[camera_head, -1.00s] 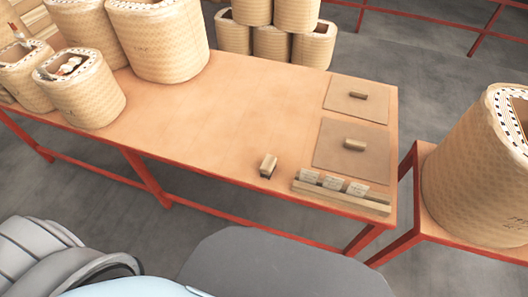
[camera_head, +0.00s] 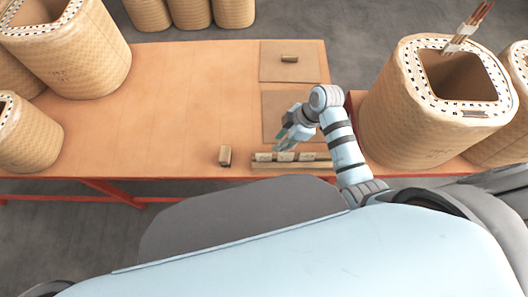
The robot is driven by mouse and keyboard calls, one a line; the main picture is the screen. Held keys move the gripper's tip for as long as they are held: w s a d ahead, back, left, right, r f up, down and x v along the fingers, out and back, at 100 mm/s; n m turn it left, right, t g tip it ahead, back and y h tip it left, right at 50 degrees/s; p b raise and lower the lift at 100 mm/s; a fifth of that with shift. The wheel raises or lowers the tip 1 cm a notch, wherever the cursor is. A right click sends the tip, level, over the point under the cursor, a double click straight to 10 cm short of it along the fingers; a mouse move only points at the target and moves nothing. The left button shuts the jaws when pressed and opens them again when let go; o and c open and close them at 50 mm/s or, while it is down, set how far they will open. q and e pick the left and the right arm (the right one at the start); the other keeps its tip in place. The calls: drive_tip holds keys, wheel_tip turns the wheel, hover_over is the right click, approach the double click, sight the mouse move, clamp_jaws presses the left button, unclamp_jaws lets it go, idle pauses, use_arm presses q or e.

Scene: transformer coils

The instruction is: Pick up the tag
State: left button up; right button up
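Several small pale tags stand in a row in a slotted wooden holder near the table's front edge; the left one (camera_head: 263,157) and the right one (camera_head: 305,157) show in the head view. My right gripper (camera_head: 281,146) is over the holder, pointing down at the middle tag (camera_head: 286,157). It is small and dark here, and I cannot tell whether its fingers are open or touch that tag. My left gripper is out of view.
A small wooden block (camera_head: 225,155) stands left of the holder (camera_head: 272,165). Two brown mats lie behind, the far one (camera_head: 272,62) with a block (camera_head: 289,58). Large coils (camera_head: 397,105) stand at right and left. The table's middle (camera_head: 180,95) is clear.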

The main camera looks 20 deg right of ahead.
sight(264, 156)
drive_tip(key=b+x, duration=0.4)
drive_tip(key=x, duration=0.9)
drive_tip(key=shift+w+a+f, duration=0.1)
drive_tip(key=shift+a+f, duration=0.05)
drive_tip(key=shift+f, duration=0.05)
drive_tip(key=shift+r, duration=0.1)
clamp_jaws()
